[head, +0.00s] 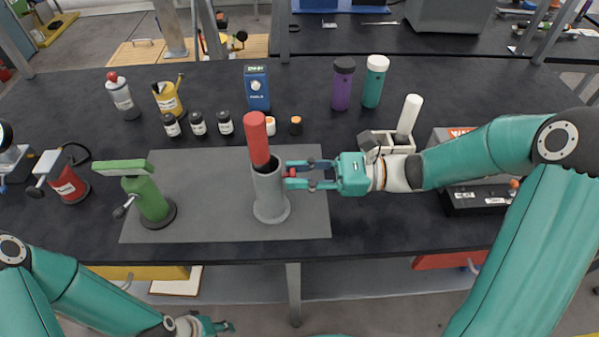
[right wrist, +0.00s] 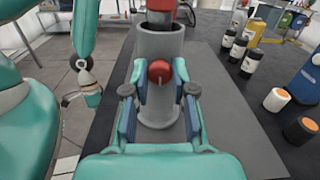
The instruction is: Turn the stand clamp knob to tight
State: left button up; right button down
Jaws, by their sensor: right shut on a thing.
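A grey cylindrical stand (head: 270,198) stands upright on the grey mat, with a red rod (head: 257,138) rising from its open top, leaning slightly left. A red ball-like clamp knob (right wrist: 159,70) sits on the stand's side. My right gripper (head: 291,174) reaches in from the right and is shut on the knob, one finger on each side. The right wrist view shows the gripper (right wrist: 160,80) level with the knob and the grey stand (right wrist: 158,112) behind it. My left gripper (head: 212,327) is low at the bottom edge, away from the stand; its jaws are too small to read.
A grey mat (head: 205,205) lies under the stand. A green stand (head: 147,197) and a red one (head: 68,183) are to the left. Small jars (head: 198,124), a blue box (head: 256,88) and purple (head: 343,85) and teal (head: 375,82) bottles stand behind. The mat's middle is clear.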

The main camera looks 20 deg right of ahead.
jog(key=shift+m+p, duration=0.5)
jog(key=shift+p, duration=0.15)
jog(key=c, duration=0.9)
grip_release()
jog(key=v, duration=1.2)
jog(key=shift+f, duration=0.1)
